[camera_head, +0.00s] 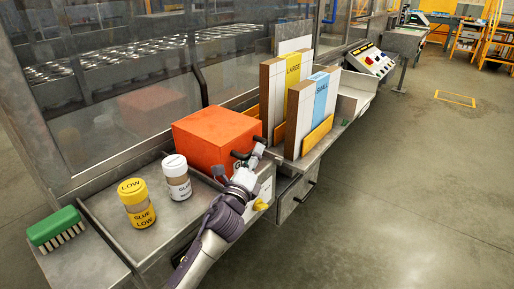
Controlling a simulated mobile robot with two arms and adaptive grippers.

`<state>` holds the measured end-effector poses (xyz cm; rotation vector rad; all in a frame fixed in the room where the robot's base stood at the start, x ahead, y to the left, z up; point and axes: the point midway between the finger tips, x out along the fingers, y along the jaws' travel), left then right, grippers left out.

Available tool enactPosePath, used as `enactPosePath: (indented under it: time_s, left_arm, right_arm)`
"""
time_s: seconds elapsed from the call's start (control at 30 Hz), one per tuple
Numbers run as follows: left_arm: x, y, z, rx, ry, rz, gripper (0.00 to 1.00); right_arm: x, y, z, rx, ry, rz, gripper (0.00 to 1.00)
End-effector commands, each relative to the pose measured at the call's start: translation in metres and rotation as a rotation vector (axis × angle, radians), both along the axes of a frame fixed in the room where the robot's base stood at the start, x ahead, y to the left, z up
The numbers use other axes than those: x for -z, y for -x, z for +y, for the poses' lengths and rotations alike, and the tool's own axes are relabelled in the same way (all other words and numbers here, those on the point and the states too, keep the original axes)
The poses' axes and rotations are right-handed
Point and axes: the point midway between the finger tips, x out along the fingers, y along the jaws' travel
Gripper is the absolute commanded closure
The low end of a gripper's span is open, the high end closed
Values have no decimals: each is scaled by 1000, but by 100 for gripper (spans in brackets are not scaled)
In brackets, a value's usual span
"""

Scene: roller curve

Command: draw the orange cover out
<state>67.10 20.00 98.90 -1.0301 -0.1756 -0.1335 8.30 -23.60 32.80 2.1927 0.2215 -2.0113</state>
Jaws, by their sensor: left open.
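The orange cover (215,134) is a box shape on the metal bench, over a white unit whose "G…" lettering is partly hidden by my arm. A dark handle (238,154) shows at the cover's front right. My left gripper (262,157) is open at the cover's right front corner, close to the handle. I cannot tell whether it touches the handle or the cover. My left arm comes up from the bottom and hides part of the unit below. My right gripper is not in view.
A yellow "LOW" glue jar (137,203), a white glue jar (176,178) and a green brush (56,229) stand left of the cover. Upright "LARGE" (292,78) and "SMALL" (321,95) cartons stand to the right. A glass guard runs behind. The floor at right is clear.

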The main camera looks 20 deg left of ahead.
Motion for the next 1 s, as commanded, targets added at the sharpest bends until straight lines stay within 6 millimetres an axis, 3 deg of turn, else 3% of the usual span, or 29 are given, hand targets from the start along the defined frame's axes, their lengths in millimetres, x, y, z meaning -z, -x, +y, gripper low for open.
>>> enactPosePath:
  time_s: [0.2, 0.53, 0.57, 0.8, 1.0]
  left_arm:
    - [-5, -23, -1, -1, 1, 0, 57]
    - [-5, -26, -1, -1, 0, 1, 57]
    - [-5, -26, -1, -1, 0, 1, 58]
    - [-5, -26, -1, -1, 0, 1, 98]
    - [-5, -26, 0, -1, 0, 1, 100]
  right_arm:
    - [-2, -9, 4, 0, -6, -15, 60]
    - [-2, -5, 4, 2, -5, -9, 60]
    - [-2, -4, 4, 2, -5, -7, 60]
    - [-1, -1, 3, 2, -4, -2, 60]
    - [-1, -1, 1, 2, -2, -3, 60]
